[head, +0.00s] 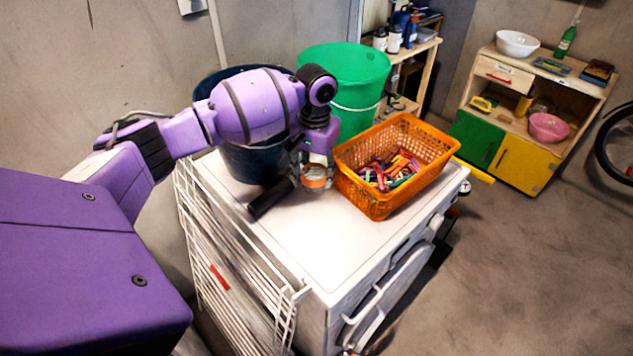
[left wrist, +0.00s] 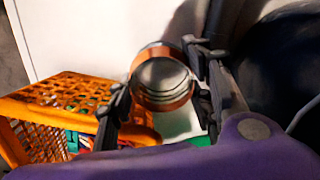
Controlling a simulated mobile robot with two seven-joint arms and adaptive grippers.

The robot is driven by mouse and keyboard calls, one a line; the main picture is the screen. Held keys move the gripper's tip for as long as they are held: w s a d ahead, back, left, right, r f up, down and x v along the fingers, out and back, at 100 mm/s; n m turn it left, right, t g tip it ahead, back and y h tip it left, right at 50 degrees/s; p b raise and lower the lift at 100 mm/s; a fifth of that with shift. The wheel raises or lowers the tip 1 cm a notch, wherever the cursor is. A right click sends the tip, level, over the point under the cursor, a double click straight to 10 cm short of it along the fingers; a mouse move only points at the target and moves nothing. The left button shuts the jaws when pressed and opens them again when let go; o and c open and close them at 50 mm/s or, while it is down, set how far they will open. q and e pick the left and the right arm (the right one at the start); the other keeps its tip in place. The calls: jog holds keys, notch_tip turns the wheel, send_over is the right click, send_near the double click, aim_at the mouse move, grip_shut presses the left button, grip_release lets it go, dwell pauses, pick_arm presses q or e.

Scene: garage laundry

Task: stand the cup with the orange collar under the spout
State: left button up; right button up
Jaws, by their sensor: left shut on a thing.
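The cup with the orange collar (head: 314,183) is held low over the white machine top, beside the orange basket. My left gripper (head: 314,170) is shut on it. In the left wrist view the cup (left wrist: 162,84) shows its round grey end and orange-brown band between the two dark fingers. I cannot tell whether its base touches the top. A black bar-like thing (head: 270,198) lies just left of the cup; I cannot tell what it is. No spout can be made out clearly. My right gripper is not in view.
The white machine top (head: 330,240) is clear in front. An orange basket (head: 375,205) of colourful pegs stands right of the cup. A dark blue bucket (head: 250,160) stands behind left, a green bin (head: 350,75) behind. A white rack (head: 235,275) leans at the near-left side.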

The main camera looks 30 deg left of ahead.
aim_at(315, 183)
pick_arm(q)
jog(key=shift+f, duration=1.6)
jog(key=shift+f, duration=0.15)
jog(key=o, duration=0.9)
